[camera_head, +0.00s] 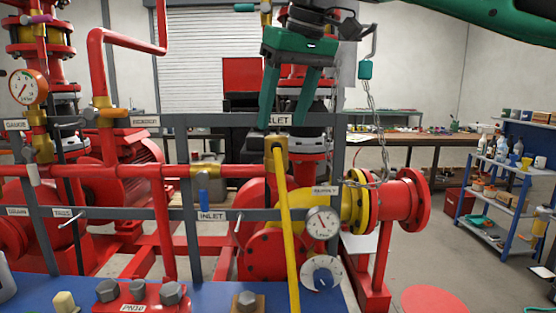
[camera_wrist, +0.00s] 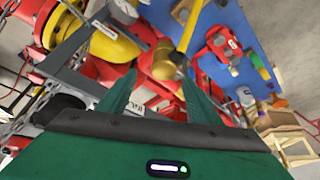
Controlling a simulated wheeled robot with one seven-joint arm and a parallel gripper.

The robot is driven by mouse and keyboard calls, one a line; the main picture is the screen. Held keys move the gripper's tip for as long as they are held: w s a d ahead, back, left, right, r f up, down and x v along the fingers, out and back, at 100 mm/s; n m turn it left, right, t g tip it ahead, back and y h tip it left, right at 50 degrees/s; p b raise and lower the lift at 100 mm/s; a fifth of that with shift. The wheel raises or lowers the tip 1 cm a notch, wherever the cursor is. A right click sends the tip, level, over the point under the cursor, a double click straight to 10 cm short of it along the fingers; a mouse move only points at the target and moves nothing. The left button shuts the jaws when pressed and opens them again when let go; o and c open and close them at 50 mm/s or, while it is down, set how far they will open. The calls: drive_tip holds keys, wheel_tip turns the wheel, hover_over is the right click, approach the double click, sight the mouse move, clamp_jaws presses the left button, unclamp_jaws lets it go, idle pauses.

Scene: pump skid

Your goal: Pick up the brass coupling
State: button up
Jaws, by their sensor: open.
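My gripper (camera_head: 282,124) is open and empty, pointing down, with its two green fingers apart. In the wrist view its fingers (camera_wrist: 158,74) frame a brass fitting (camera_wrist: 164,62). A brass fitting (camera_head: 277,156) also shows in the head view, below my fingertips, at the top of a long yellow bar (camera_head: 287,230). There is a visible gap between it and my fingers in the head view. I cannot tell for certain that this fitting is the coupling, as other brass pieces sit on the red pipes.
Grey frame posts and rails (camera_head: 337,170) stand around the red pipework. A pressure gauge (camera_head: 322,222) and a chain (camera_head: 383,125) are at the right. A blue surface (camera_head: 210,296) in front holds a red bolt block (camera_head: 140,297). A blue shelf rack (camera_head: 510,175) stands at the far right.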

sight(279, 136)
drive_tip(key=shift+f, duration=0.6)
drive_tip(key=shift+s+x, duration=0.1)
drive_tip(key=shift+x, duration=0.85)
drive_tip(key=shift+s+x, duration=0.15)
drive_tip(key=shift+x, duration=0.8)
drive_tip(key=shift+f, duration=0.1)
drive_tip(key=c, duration=1.3)
